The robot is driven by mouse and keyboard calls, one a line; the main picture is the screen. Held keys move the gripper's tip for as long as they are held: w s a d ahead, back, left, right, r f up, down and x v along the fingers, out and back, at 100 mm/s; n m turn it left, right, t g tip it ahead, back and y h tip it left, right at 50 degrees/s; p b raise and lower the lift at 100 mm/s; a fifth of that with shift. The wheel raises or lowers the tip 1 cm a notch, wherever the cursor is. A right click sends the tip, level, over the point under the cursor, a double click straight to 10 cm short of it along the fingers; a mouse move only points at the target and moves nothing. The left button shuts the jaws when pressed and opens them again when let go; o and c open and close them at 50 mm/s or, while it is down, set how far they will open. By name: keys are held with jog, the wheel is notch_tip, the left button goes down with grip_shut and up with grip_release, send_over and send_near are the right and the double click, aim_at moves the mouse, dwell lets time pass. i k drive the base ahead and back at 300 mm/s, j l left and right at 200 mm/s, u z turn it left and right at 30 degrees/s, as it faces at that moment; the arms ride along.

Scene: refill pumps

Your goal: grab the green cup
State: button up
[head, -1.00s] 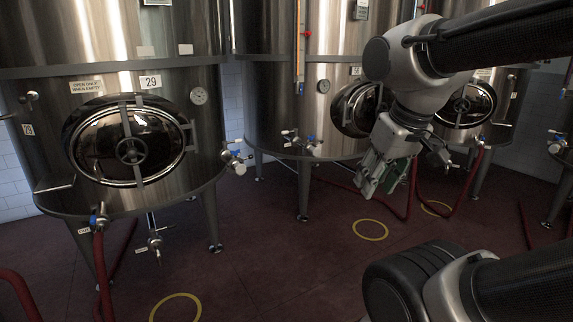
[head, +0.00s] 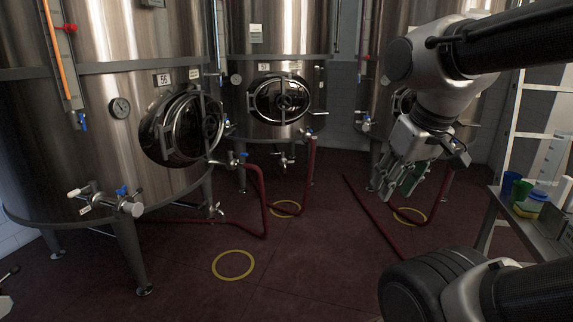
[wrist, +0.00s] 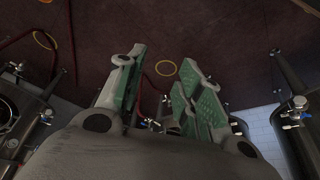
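A green cup (head: 521,190) stands on a grey table (head: 530,232) at the right edge of the head view. My gripper (head: 397,186) hangs in the air left of the table, well apart from the cup. The cup does not show in the wrist view.
Steel tanks (head: 280,40) stand at the left and back. Red hoses (head: 262,205) lie across the floor between them and the table. A pale ladder (head: 540,134) stands behind the table. The dark red floor in the middle is mostly clear, with yellow rings (head: 233,265).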

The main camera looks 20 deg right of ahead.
aim_at(520, 190)
jog(key=i+l+z, duration=0.1)
jog(key=i+z, duration=0.25)
jog(key=z, duration=0.15)
jog(key=i+z, duration=0.35)
jog(key=z, duration=0.15)
jog(key=i+j+z, duration=0.2)
jog(key=i+z, duration=0.15)
jog(key=z, duration=0.15)
jog(key=i+j+z, duration=0.25)
jog(key=z, duration=0.2)
jog(key=i+j+z, duration=0.5)
jog(key=j, duration=0.25)
jog(key=i, duration=0.1)
